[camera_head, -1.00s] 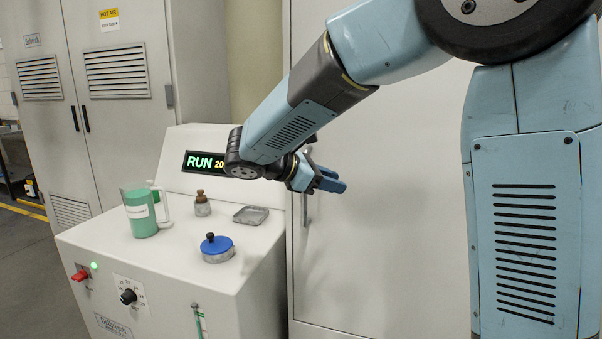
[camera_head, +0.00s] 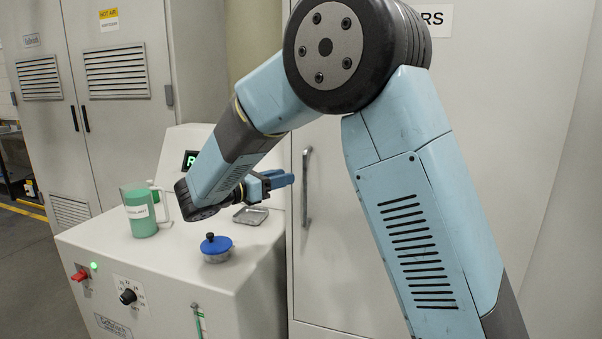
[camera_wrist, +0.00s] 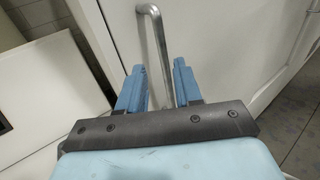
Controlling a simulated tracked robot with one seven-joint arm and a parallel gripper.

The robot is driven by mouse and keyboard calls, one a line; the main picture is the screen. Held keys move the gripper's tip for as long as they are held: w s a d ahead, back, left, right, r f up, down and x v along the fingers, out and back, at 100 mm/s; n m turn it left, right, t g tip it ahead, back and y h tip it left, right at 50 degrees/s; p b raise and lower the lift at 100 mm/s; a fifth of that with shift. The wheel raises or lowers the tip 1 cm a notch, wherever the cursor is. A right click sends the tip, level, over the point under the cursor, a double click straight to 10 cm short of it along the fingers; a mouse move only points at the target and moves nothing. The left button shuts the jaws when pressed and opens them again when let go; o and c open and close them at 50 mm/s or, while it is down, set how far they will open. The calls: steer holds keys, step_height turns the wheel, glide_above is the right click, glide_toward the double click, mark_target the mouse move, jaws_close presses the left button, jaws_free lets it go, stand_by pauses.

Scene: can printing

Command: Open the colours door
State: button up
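The colours door is a tall pale grey panel (camera_head: 340,250) right of the console; a sign ending in "RS" (camera_head: 438,20) shows at its top, the rest hidden by my arm. Its vertical metal bar handle (camera_head: 306,188) is near the left edge, and the door looks closed. My gripper (camera_head: 291,180) is just left of the handle, pointing right. In the wrist view the handle (camera_wrist: 157,50) runs from ahead down between my two blue fingers (camera_wrist: 160,85). The fingers are apart, with space on both sides of the bar. Contact is not visible.
Grey cabinets (camera_head: 120,90) stand behind. Floor shows at far left.

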steer(key=x, duration=0.8)
steer(key=shift+w, duration=0.1)
jaws_close()
steer(key=shift+r, duration=0.1)
